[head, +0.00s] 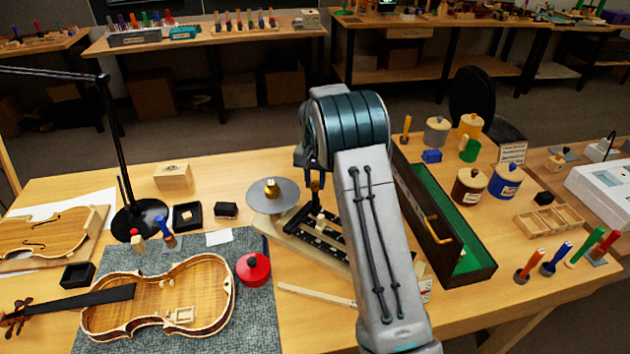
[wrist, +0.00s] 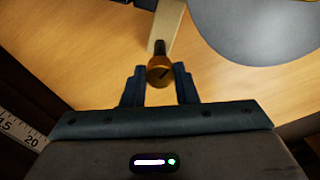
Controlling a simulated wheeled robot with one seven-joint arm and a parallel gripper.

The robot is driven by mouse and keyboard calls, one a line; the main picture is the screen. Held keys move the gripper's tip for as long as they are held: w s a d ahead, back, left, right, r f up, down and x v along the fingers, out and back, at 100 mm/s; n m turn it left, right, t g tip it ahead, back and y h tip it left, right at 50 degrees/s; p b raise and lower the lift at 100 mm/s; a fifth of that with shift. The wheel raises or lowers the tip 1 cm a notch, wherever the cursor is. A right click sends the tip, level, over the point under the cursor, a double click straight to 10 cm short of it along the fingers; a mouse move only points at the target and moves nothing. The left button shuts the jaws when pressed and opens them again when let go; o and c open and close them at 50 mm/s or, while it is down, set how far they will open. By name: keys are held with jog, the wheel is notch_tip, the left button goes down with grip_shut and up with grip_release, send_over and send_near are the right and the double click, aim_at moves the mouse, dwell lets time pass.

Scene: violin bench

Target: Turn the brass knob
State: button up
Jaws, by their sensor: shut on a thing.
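My arm hides part of this device.
A long green-lined wooden box (head: 440,215) stands close to the right of my arm. A red lidded pot (head: 253,270) and a violin body (head: 158,297) lie to the left. A flat wooden strip (head: 316,295) lies in front.

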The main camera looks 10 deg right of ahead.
aim_at(314, 183)
jog(key=o, duration=1)
notch_tip(314, 183, up, 14)
jog(key=shift+a+f+b, duration=0.1)
jog(key=shift+b, duration=0.4)
